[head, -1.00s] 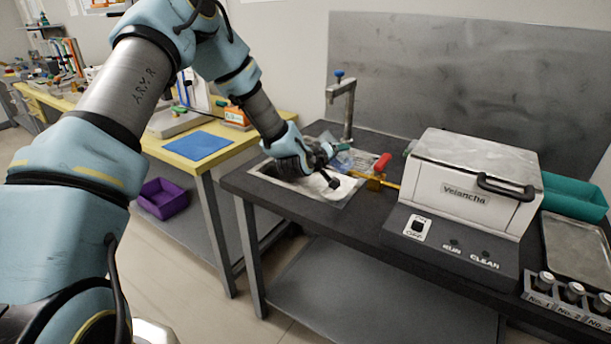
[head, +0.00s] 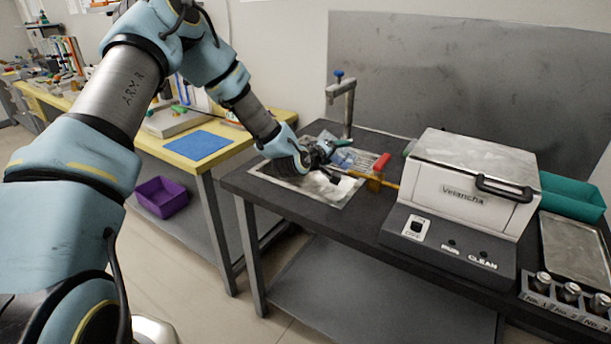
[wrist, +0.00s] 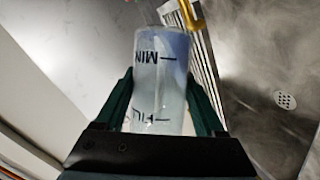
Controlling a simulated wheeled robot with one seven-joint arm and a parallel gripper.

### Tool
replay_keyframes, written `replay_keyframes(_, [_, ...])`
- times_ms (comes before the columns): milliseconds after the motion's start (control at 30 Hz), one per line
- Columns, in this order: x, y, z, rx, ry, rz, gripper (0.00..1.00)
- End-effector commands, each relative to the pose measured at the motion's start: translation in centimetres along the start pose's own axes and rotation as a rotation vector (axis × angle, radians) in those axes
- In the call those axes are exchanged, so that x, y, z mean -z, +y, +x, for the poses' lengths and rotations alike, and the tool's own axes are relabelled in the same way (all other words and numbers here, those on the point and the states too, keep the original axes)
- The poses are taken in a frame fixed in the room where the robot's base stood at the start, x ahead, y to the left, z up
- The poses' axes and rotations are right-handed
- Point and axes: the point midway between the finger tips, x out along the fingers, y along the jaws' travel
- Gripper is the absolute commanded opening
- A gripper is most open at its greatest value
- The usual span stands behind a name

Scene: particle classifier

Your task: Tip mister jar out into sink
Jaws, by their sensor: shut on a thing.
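The mister jar (wrist: 160,75) is a clear, bluish cylinder with black MIN and FILL marks. My gripper (wrist: 160,98) is shut on it, one dark green finger on each side. In the head view my gripper (head: 326,152) is over the sink (head: 278,178), a grey metal basin set into the dark bench. The jar shows there only as a small bluish patch (head: 343,157), partly hidden by my gripper. In the wrist view the sink floor with its round drain (wrist: 284,100) lies to the right of the jar. I cannot tell whether liquid is pouring.
A tap (head: 346,105) stands at the sink's back edge. A white Velancha machine (head: 470,185) stands further right. A yellow table (head: 240,148) with a blue mat is to the left.

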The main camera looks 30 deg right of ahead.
Motion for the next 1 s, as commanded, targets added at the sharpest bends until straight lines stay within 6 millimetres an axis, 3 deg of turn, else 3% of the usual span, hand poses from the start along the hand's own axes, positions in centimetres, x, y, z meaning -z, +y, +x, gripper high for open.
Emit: replay_keyframes(1000, [-0.22, -0.23, 0.14, -0.052, -0.017, -0.126, 0.09])
